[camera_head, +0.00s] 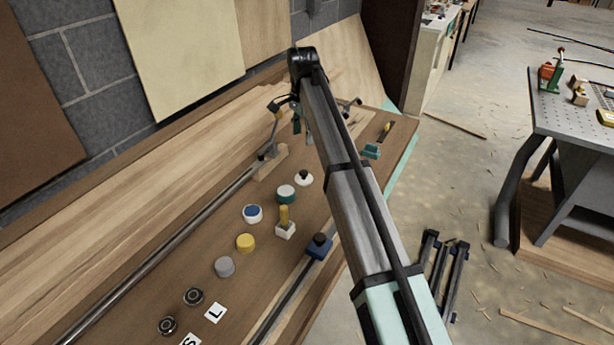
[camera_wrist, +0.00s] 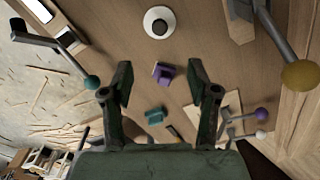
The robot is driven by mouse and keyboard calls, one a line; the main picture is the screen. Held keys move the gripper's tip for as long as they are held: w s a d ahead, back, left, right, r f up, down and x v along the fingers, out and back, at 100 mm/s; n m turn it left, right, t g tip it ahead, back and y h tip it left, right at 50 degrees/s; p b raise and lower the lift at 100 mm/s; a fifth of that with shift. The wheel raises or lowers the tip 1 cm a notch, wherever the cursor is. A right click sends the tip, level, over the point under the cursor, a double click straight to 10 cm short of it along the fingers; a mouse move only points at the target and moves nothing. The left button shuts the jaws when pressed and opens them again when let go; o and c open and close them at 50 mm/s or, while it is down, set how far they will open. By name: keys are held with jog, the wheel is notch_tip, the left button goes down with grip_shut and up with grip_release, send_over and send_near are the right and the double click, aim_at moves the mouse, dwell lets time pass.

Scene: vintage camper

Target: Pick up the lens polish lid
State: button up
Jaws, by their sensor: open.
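I cannot tell for certain which piece is the lens polish lid. Several round caps or jars stand on the wooden bench in the head view: green-and-white (camera_head: 286,194), blue-and-white (camera_head: 252,213), yellow (camera_head: 245,243) and grey (camera_head: 224,266). A white disc with a black knob (camera_head: 303,178) stands beyond them; a similar one shows at the top of the wrist view (camera_wrist: 159,22). My gripper (camera_wrist: 160,80) is open and empty above the bench. A small purple piece (camera_wrist: 163,73) appears between its fingertips, and a teal piece (camera_wrist: 155,115) appears nearer the palm. The arm partly hides the gripper in the head view.
A lever with a yellow knob (camera_wrist: 300,74) rises at right in the wrist view, and one with a teal knob (camera_wrist: 92,82) at left. A grey pegboard table (camera_head: 570,118) is at far right.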

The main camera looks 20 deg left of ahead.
jog(key=p, duration=0.3)
send_over(303, 172)
notch_tip(303, 172, down, 10)
jog(key=shift+w+f, duration=0.1)
jog(key=shift+f+p, duration=1.15)
jog(key=shift+f, duration=1.45)
grip_shut()
